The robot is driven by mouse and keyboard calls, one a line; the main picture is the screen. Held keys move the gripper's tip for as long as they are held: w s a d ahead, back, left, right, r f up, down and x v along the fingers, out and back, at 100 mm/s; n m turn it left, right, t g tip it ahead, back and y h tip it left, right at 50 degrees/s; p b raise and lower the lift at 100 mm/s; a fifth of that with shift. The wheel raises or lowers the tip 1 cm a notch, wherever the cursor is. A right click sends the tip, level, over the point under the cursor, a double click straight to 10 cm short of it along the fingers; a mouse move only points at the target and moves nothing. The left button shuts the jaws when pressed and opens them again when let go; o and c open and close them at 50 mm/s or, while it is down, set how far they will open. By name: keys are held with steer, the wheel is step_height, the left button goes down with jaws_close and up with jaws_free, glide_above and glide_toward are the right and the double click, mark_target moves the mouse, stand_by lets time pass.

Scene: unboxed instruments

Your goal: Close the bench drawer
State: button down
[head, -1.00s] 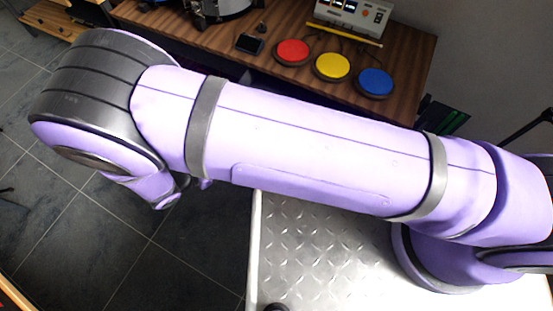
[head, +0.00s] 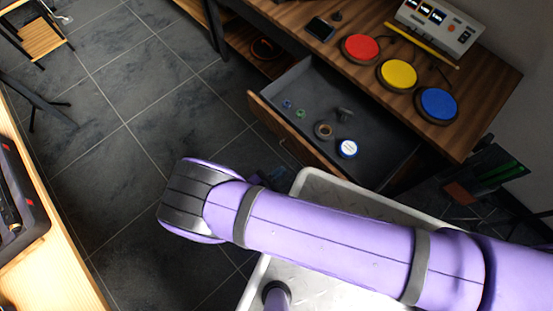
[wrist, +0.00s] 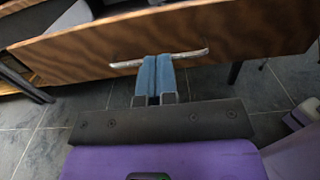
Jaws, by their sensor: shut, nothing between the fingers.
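The bench drawer stands pulled out from the wooden bench in the head view, its grey interior (head: 312,88) open to view with several small items in it. Its wooden front (head: 290,138) faces the open floor. In the wrist view the drawer front (wrist: 235,32) spans the top, with a silver bar handle (wrist: 190,54) along its lower part. My gripper (wrist: 157,60) is shut and empty, its blue fingertips in front of the handle at its middle. Whether they touch the handle or front I cannot tell. In the head view my gripper is mostly hidden behind my arm.
The bench top (head: 490,98) carries a red button (head: 360,47), a yellow button (head: 397,74), a blue button (head: 437,104) and an instrument box (head: 440,22). Dark tiled floor (head: 110,130) is clear left of the drawer. Another wooden surface (head: 50,255) stands at the left edge.

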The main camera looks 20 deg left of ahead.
mark_target(306, 149)
steer(key=x, duration=1)
steer(key=shift+r, duration=0.1)
